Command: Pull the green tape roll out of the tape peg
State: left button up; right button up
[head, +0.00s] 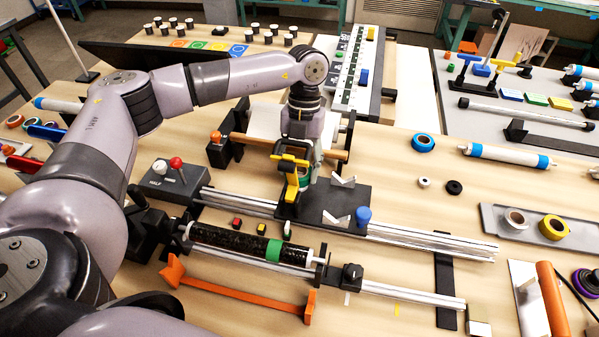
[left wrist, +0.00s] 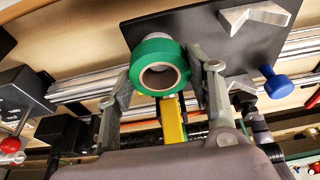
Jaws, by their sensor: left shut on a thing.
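The green tape roll (left wrist: 149,52) sits between the two fingers of my left gripper (left wrist: 163,72) in the left wrist view, its brown core facing the camera. My left gripper (head: 308,172) is shut on it over the black plate of the carriage (head: 328,203). In the head view the roll (head: 304,172) is partly hidden behind a yellow bracket-like part (head: 291,176). A pale round piece (left wrist: 146,22) shows just behind the roll; I cannot tell whether it is the tape peg or whether the roll is around it. My right gripper is not in view.
Metal rails (head: 430,240) run under the carriage, with a blue knob (head: 363,215) at its right. A black roller with a green band (head: 235,242) lies in front. A blue tape roll (head: 422,143) lies to the right.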

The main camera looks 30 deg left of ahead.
pick_arm(q)
jog(key=shift+r, duration=0.65)
jog(key=s+a+r, duration=0.1)
jog(key=s+a, duration=0.1)
jog(key=a, duration=0.6)
jog(key=s+a+r+b, duration=0.1)
jog(key=s+a+r, duration=0.1)
jog(key=a, duration=0.7)
jog(key=shift+s+a, duration=0.2)
jog(key=shift+s, duration=0.1)
jog(key=shift+r, duration=0.15)
jog(key=shift+r+p, duration=1.3)
jog(key=shift+r, duration=0.15)
jog(key=shift+r+p, duration=1.45)
